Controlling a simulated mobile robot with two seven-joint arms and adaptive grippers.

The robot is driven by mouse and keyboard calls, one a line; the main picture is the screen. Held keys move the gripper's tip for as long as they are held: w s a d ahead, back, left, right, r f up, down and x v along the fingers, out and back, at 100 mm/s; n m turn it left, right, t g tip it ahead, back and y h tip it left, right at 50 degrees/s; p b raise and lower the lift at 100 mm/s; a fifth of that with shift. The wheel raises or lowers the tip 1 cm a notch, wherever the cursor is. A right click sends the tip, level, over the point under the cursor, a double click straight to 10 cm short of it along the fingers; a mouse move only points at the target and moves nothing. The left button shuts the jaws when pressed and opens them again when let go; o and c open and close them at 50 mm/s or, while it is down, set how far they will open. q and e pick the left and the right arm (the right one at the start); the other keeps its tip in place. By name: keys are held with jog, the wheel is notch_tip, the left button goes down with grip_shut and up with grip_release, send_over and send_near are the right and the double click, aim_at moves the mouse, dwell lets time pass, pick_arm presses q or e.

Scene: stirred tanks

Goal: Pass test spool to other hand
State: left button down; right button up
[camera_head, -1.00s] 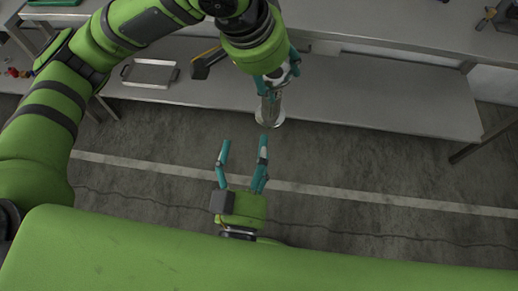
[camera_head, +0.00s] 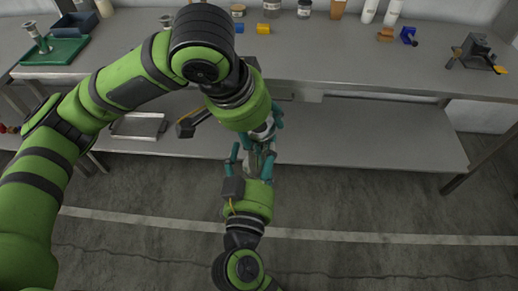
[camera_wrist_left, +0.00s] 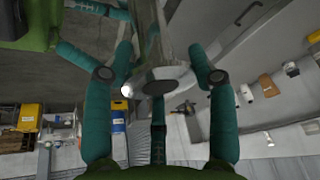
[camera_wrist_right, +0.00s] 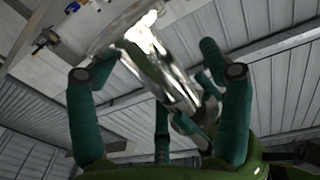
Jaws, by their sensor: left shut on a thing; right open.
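The test spool (camera_wrist_right: 160,65) is a shiny metal tube with a flanged end (camera_wrist_left: 160,77) that shows in the left wrist view. My left gripper (camera_head: 264,143) points down and is shut on the spool in front of the bench. My right gripper (camera_head: 251,158) comes from below and is open, with its fingers around or beside the spool's lower part. In the right wrist view the spool runs between its spread fingers; contact cannot be told. In the head view the grippers hide most of the spool.
The grey bench top (camera_head: 330,55) and its lower shelf (camera_head: 360,130) lie beyond the grippers. A green tray (camera_head: 60,52) stands at the back left, a metal tray (camera_head: 138,126) on the shelf. Jars and small parts line the bench's back. The floor in front is clear.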

pick_arm(q)
jog(key=shift+s, duration=0.1)
pick_arm(e)
jog(key=shift+w+f, duration=0.1)
jog(key=shift+w, duration=0.35)
pick_arm(q)
jog(key=shift+d, duration=0.1)
pick_arm(e)
jog(key=c, duration=1.4)
pick_arm(q)
jog(key=shift+c, duration=1.5)
grip_release()
